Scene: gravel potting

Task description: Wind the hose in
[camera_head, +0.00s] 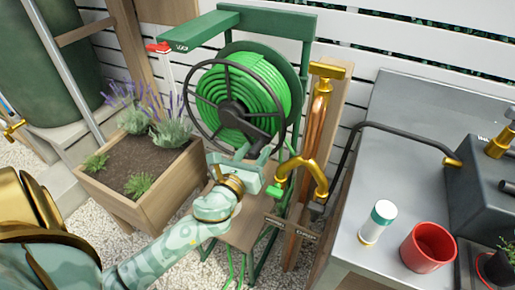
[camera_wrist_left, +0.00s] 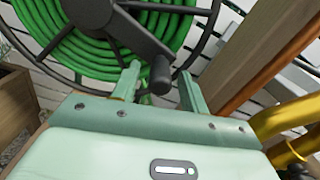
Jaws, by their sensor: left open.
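The green hose (camera_head: 252,97) is coiled on a reel inside a green stand (camera_head: 301,50). The reel has a dark wheel (camera_head: 190,90) on its front face, with a dark crank handle. In the left wrist view the crank handle (camera_wrist_left: 160,74) points toward my left gripper (camera_wrist_left: 160,85), whose two fingers stand open on either side of it. The fingers appear apart from the handle; contact cannot be told. In the head view my left gripper (camera_head: 248,160) is at the lower front of the wheel. My right gripper does not show. A loose length of green hose (camera_head: 232,268) hangs below the stand.
A brass tap (camera_head: 307,167) on a wooden post stands close right of my left gripper. A wooden planter (camera_head: 150,185) with lavender is at left. A grey bench (camera_head: 365,185) at right holds a white canister (camera_head: 377,222) and a red pot (camera_head: 428,247).

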